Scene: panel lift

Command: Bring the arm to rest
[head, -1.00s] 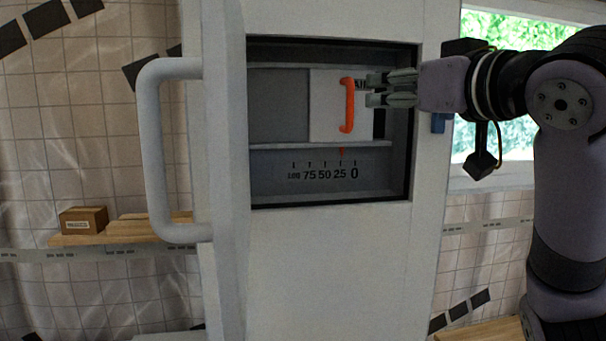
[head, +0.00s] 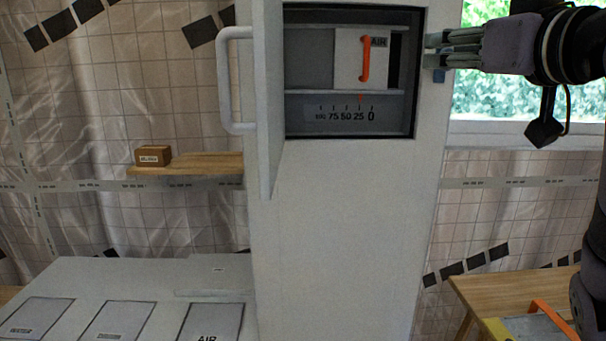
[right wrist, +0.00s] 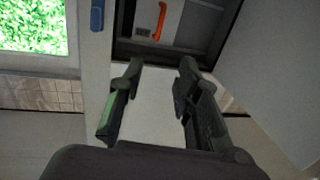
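My right gripper (head: 440,49) is level with the right edge of the cabinet recess, its fingers pointing left, clear of the orange handle (head: 366,58). In the right wrist view the same gripper (right wrist: 161,66) has its fingers spread with nothing between them. The orange handle also shows ahead in that view (right wrist: 159,21). It stands upright on a light sliding panel (head: 347,60) marked AIR. The red pointer below the panel is at about the 25 mark of the scale (head: 346,115). My left gripper is not in view.
The tall grey cabinet (head: 345,220) has its door (head: 267,100) swung open on the left, with a white bar handle (head: 224,80). A wooden shelf (head: 200,166) holds a small box (head: 153,156). A wooden table (head: 470,292) stands at lower right, a window (head: 520,110) behind my arm.

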